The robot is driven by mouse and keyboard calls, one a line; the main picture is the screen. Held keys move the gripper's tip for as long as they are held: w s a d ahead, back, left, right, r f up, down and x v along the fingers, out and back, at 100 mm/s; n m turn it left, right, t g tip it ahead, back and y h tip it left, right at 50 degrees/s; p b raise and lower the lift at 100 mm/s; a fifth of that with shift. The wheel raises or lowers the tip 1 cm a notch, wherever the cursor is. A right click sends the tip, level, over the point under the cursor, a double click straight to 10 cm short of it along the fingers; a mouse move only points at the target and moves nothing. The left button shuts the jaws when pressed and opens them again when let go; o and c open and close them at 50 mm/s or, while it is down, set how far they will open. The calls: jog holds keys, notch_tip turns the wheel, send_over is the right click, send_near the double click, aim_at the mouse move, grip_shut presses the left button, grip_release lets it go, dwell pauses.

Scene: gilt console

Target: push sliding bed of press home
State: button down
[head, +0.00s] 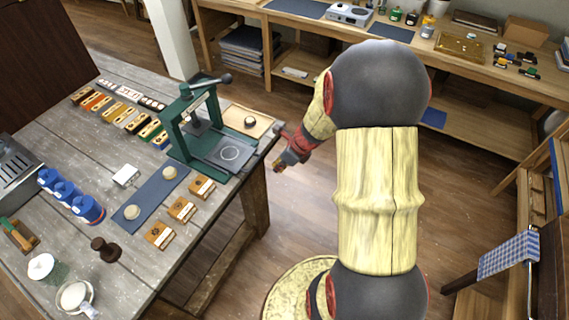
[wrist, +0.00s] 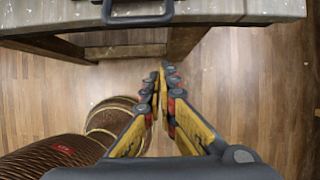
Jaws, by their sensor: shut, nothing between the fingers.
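A green press (head: 193,125) stands near the right edge of the wooden table in the head view. Its dark sliding bed (head: 226,154), marked with a pale circle, sticks out of the frame toward the table's edge. In the wrist view a dark handle (wrist: 137,17) shows at the top, at the table's edge; I cannot tell for sure that it belongs to the bed. My gripper (head: 279,168) is off the table, to the right of the bed and apart from it. In the wrist view my gripper (wrist: 160,70) is shut and empty, over the floor.
The table (head: 140,192) holds a blue mat (head: 150,199), several small boxes and blue jars (head: 72,200). A wooden tray (head: 247,121) lies behind the press. A workbench (head: 480,85) runs along the back. The floor between table and arm is clear.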

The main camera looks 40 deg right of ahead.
aim_at(246, 153)
jog(key=shift+w+a+r, duration=0.2)
jog(key=shift+w, duration=0.35)
jog(key=shift+w+a+r, duration=0.2)
jog(key=shift+w, duration=0.4)
jog(key=shift+w+a+r, duration=0.2)
jog(key=shift+w, duration=0.35)
jog(key=w+a+p, duration=0.1)
jog(key=w, duration=0.1)
jog(key=w+a+p, duration=0.1)
jog(key=w, duration=0.2)
jog(key=w+a+p, duration=0.1)
jog(key=w+p, duration=0.1)
jog(key=w, duration=0.1)
jog(key=shift+r, duration=0.1)
jog(key=shift+w+a, duration=0.1)
jog(key=shift+w, duration=0.3)
jog(key=shift+s+f, duration=0.1)
jog(key=shift+f, duration=0.1)
